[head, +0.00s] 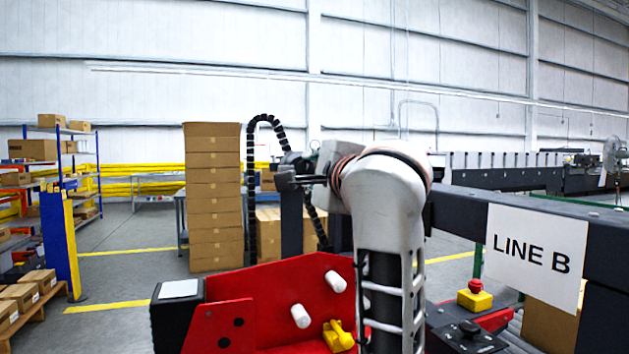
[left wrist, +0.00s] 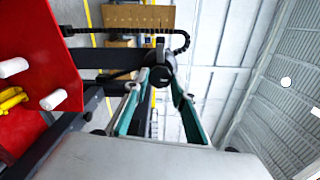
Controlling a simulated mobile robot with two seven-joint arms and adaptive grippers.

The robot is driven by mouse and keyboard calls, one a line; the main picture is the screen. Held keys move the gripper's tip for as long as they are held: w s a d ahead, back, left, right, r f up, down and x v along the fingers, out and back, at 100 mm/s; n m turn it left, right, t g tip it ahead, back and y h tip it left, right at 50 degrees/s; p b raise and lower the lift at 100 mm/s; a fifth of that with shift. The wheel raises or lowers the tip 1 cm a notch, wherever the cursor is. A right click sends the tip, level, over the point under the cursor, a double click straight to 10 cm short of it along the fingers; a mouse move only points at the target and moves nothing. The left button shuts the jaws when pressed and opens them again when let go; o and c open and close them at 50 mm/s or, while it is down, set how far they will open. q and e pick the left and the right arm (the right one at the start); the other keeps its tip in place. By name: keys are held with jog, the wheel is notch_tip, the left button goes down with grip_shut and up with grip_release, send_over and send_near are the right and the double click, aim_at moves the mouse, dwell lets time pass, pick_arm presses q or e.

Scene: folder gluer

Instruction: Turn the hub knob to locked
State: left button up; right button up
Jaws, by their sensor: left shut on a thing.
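The hub knob (left wrist: 161,75) is a dark round piece on the end of a dark bar in the left wrist view. My left gripper (left wrist: 158,84) has its two teal fingers on either side of it and is shut on it. In the head view my left gripper (head: 302,170) is beyond the red panel, partly hidden by my own pale wrist. The knob's marks and its exact angle cannot be made out. My right gripper is not in view.
A red panel (head: 275,290) with white pegs and a yellow handle (head: 338,336) stands in front. A black cable chain (head: 250,190) curves close by. A carton stack (head: 213,200) stands behind. A dark beam with a LINE B sign (head: 535,250) and a red stop button (head: 475,286) are at right.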

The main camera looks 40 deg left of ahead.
pick_arm(q)
jog(key=shift+n+b, duration=0.4)
jog(key=shift+n, duration=0.5)
jog(key=shift+r, duration=0.15)
jog(key=o, duration=1)
jog(key=shift+o, duration=0.4)
jog(key=shift+n, duration=0.3)
